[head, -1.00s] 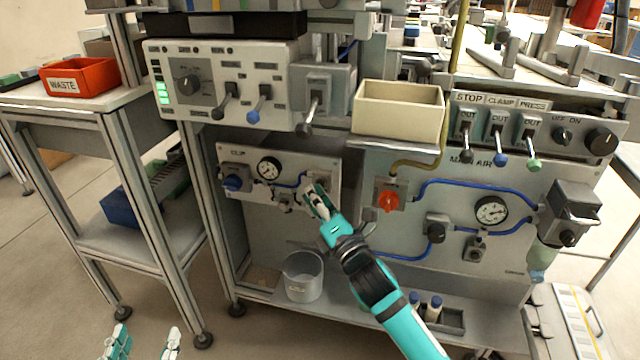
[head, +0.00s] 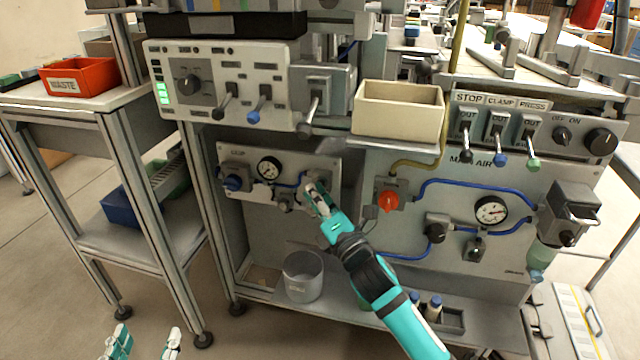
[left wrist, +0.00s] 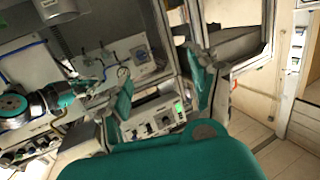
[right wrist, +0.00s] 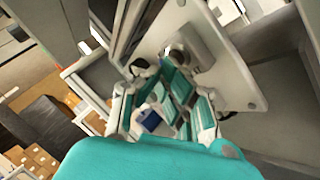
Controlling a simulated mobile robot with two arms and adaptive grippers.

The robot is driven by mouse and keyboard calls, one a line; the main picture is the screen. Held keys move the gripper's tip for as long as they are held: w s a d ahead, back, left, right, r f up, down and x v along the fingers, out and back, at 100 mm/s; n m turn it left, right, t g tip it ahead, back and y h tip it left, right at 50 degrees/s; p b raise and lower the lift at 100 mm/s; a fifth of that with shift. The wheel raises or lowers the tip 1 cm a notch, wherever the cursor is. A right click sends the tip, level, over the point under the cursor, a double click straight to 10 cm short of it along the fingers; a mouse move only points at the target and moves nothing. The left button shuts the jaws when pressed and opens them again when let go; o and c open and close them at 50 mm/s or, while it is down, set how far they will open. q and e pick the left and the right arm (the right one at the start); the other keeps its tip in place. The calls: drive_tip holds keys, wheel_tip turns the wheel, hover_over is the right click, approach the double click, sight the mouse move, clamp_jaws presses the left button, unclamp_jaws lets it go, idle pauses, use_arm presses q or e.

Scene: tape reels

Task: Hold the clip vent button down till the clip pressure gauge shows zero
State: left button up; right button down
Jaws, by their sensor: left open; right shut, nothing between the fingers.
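The clip panel (head: 240,158) is a pale plate on the left under the bench. It carries the small round clip pressure gauge (head: 269,168), whose needle is too small to read surely. A blue knob (head: 233,181) is at its left. My right gripper (head: 311,189) is shut and empty at the panel's right end, over a small grey block there. The vent button is hidden behind its fingers, so contact cannot be told. In the right wrist view the fingers meet close to the grey block (right wrist: 192,38) on the plate. My left gripper (head: 143,344) is open and empty, low at the left.
Right of the panel are a red knob (head: 388,200), blue hoses and the main air gauge (head: 491,211). Switch levers (head: 258,104) and a cream bin (head: 398,110) overhang above. A grey cup (head: 303,277) stands on the shelf below. A red waste bin (head: 80,77) is on the left table.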

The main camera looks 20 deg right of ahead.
drive_tip(key=shift+s, duration=0.1)
use_arm(q)
drive_tip(key=shift+s+a+f+g+p, duration=0.2)
drive_tip(key=shift+f+g, duration=0.2)
drive_tip(key=shift+f, duration=0.25)
drive_tip(key=shift+s+a+f+g+p, duration=0.15)
drive_tip(key=shift+f+g, duration=0.25)
drive_tip(key=shift+f, duration=0.2)
use_arm(e)
drive_tip(key=shift+s+a, duration=0.4)
drive_tip(key=shift+s, duration=0.2)
use_arm(q)
drive_tip(key=shift+d+y, duration=0.1)
drive_tip(key=shift+y, duration=0.2)
drive_tip(key=f, duration=0.1)
drive_tip(key=s+f+g, duration=0.1)
drive_tip(key=s+a+f+g, duration=0.1)
drive_tip(key=shift+f+y+p, duration=0.25)
drive_tip(key=shift+y+p, duration=0.05)
drive_tip(key=shift+p, duration=0.1)
use_arm(e)
drive_tip(key=s+a, duration=0.1)
drive_tip(key=s, duration=0.1)
drive_tip(key=s+a, duration=0.1)
drive_tip(key=s, duration=0.1)
drive_tip(key=shift+a, duration=0.4)
